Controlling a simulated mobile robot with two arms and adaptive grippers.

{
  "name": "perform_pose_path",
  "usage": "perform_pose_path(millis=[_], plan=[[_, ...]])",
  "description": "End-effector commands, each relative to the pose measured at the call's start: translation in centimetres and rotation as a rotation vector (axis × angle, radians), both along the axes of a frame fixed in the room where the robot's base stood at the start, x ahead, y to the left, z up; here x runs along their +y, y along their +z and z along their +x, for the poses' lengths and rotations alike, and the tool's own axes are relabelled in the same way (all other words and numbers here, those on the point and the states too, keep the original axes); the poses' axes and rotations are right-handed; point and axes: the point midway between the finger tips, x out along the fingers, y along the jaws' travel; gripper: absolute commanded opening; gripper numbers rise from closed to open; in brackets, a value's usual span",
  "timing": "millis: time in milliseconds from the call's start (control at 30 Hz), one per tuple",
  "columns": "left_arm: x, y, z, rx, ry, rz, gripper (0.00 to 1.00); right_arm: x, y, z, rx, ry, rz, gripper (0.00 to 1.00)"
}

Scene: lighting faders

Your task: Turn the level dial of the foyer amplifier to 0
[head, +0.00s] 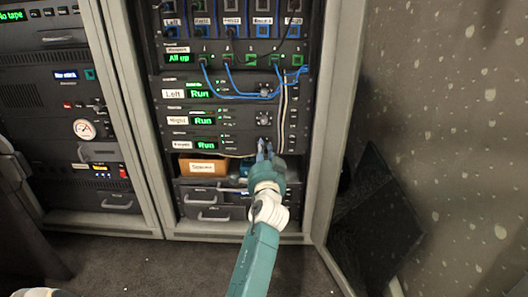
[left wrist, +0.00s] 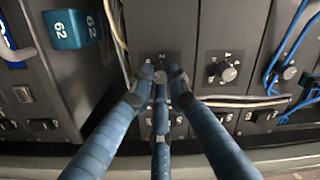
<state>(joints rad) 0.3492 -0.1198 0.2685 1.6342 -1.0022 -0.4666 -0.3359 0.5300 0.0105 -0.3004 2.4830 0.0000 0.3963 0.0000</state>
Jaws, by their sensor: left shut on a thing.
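The foyer amplifier (head: 232,141) is the lowest of three similar units in the middle rack, labelled Foyer, with a green display (head: 206,145) reading Run. My left gripper (head: 264,148) is at the right part of its front. In the left wrist view its blue fingers (left wrist: 160,80) close together around the level dial on the dark faceplate (left wrist: 150,25). The gripper is shut on that dial. The fingers hide most of the dial, and I cannot read its setting.
The Right amplifier's dial (head: 263,119) and the Left amplifier's dial (head: 264,89) sit above. Blue cables (head: 240,94) and a pale cable (head: 284,110) hang nearby. An orange-brown box labelled Spares (head: 203,167) is below. An open rack door (head: 322,140) stands at right.

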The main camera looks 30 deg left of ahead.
Motion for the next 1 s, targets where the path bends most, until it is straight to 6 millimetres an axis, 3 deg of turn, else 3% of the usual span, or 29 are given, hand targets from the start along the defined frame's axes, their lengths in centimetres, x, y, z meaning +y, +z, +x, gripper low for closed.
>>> perform_pose_path(millis=[533, 567, 667, 1000], plan=[[-0.53, -0.11, 0.22, -0.015, -0.01, -0.028, 0.0, 0.07, 0.07, -0.3, -0.01, -0.004, -0.005, 0.4], [-0.53, -0.1, 0.22, -0.016, -0.011, -0.028, 0.17, 0.07, 0.07, -0.28, -0.009, -0.004, -0.005, 0.4], [-0.49, -0.05, 0.21, -0.016, -0.009, -0.028, 0.35, 0.07, 0.03, -0.22, -0.007, -0.004, -0.005, 0.4], [-0.13, 0.07, 0.07, 0.0, -0.003, 0.0, 0.35, 0.06, -0.03, -0.04, 0.0, -0.005, -0.006, 0.4]])
